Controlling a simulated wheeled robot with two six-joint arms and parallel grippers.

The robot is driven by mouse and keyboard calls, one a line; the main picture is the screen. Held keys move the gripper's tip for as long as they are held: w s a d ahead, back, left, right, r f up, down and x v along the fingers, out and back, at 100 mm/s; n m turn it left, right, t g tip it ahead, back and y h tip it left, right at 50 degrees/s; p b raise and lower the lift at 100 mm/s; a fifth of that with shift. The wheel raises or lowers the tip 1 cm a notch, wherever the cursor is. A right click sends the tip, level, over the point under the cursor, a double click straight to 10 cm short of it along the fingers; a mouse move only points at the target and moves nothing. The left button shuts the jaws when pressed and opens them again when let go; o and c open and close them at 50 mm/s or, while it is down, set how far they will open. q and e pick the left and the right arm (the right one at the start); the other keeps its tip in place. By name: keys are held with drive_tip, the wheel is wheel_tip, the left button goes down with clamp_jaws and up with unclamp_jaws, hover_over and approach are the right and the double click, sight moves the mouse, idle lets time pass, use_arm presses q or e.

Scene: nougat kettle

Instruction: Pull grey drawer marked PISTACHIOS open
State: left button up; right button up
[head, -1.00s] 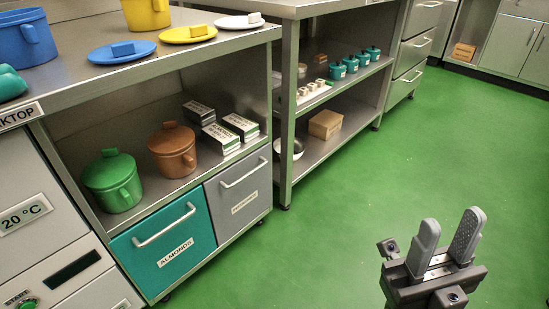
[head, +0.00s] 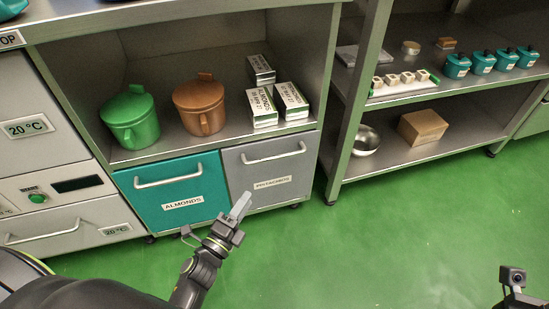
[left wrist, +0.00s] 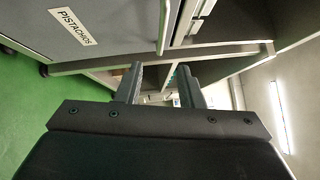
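The grey drawer marked PISTACHIOS (head: 240,180) is shut, flush beside the teal ALMONDS drawer (head: 150,205) under the shelf. Its bar handle (head: 274,156) runs across its upper front. My left gripper (head: 241,205) is in front of the drawer's lower left part in the head view, below the handle. In the left wrist view, the grey drawer front (left wrist: 95,22) with its label is at the upper left, and its handle (left wrist: 163,25) lies beyond the fingertips. The left fingers (left wrist: 160,75) are apart with nothing between them. Only part of my right gripper's mount shows; its fingers are out of frame.
A green pot (head: 130,120), a brown pot (head: 200,107) and several boxes (head: 264,108) stand on the shelf above the drawers. A second shelf unit (head: 440,155) stands to the right. Green floor (head: 330,260) in front is clear.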

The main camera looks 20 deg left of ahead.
sight(274, 158)
use_arm(q)
drive_tip(key=b+x, duration=0.1)
drive_tip(key=x, duration=1.5)
drive_tip(key=shift+r, duration=0.2)
clamp_jaws()
